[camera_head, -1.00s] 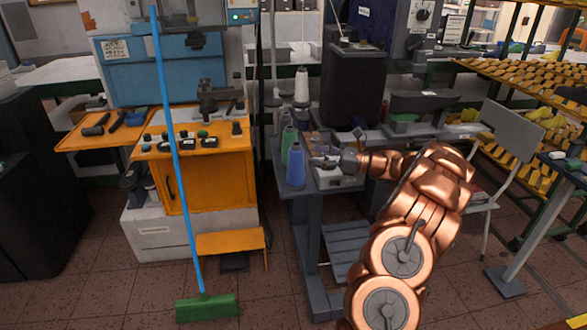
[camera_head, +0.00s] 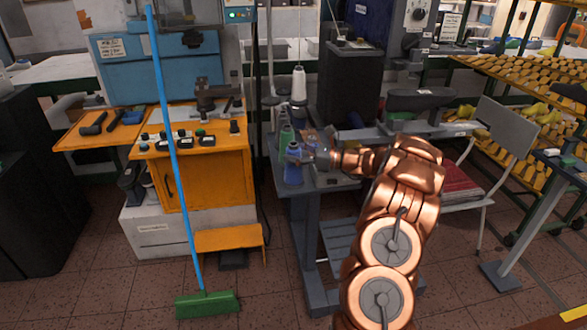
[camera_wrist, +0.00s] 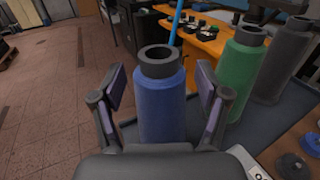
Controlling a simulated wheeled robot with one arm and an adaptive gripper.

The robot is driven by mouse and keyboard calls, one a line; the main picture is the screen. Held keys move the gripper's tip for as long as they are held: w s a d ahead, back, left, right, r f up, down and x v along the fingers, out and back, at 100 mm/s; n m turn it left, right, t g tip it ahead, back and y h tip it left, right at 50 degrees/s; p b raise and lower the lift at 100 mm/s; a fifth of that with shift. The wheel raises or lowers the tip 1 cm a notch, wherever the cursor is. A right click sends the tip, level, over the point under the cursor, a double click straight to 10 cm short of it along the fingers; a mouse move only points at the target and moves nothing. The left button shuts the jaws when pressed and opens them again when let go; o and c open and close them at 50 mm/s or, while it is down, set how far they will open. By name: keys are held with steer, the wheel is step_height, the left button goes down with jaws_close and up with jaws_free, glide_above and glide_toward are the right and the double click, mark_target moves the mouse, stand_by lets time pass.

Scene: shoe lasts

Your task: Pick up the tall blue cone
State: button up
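The tall blue cone (camera_head: 292,172) stands upright at the near left corner of the grey table (camera_head: 338,184). In the wrist view the blue cone (camera_wrist: 161,98), with its dark top, stands between the two fingers of my gripper (camera_wrist: 160,100). The fingers are spread to either side of it, with visible gaps. In the head view my gripper (camera_head: 302,154) is at the cone and partly covers its upper part. The cone's lower front is hidden by my gripper in the wrist view.
A green cone (camera_wrist: 240,72) stands just right of the blue one in the wrist view, with a dark grey cone (camera_wrist: 281,62) beyond it. A white cone (camera_head: 299,86) stands farther back. A blue pole with a green broom head (camera_head: 207,304) stands left of the table.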

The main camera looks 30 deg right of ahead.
jaws_close()
stand_by(0.4)
steer(key=shift+r, duration=0.15)
